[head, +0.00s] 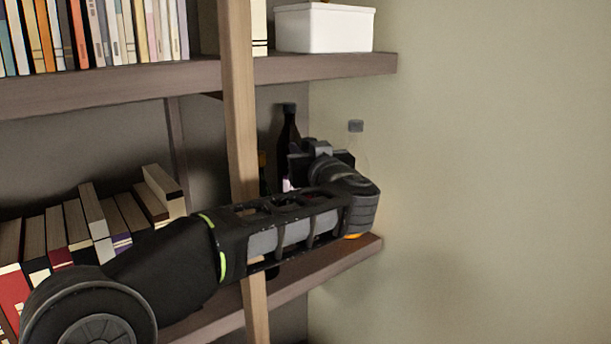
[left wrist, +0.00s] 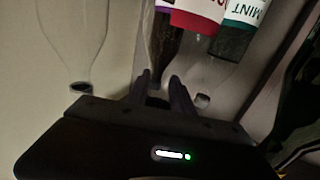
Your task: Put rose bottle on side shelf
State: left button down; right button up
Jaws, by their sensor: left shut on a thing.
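Several bottles stand close together on the lower shelf, and I cannot make out for sure which is the rose one. A red-labelled bottle (left wrist: 197,18) shows upside down in the left wrist view, its label cut off. Behind it is a dark bottle (left wrist: 164,45), which shows in the head view as a tall black bottle (head: 289,128). My right gripper is out of sight.
A green MINT-labelled bottle (left wrist: 240,28) is close beside the red-labelled one. A wooden post (head: 240,100) rises in front of the shelves. The upper shelf (head: 330,67) limits height and holds a white box (head: 324,30). Books (head: 100,215) fill the lower left.

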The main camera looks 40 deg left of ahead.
pick_arm(q)
jog(key=shift+f, duration=1.8)
jog(key=c, duration=1.6)
grip_release()
jog(key=shift+f+b, duration=0.2)
jog(key=shift+b, duration=0.1)
jog(key=o, duration=0.5)
jog(key=shift+r, duration=0.15)
jog(key=b+v, duration=0.1)
jog(key=v, duration=1.1)
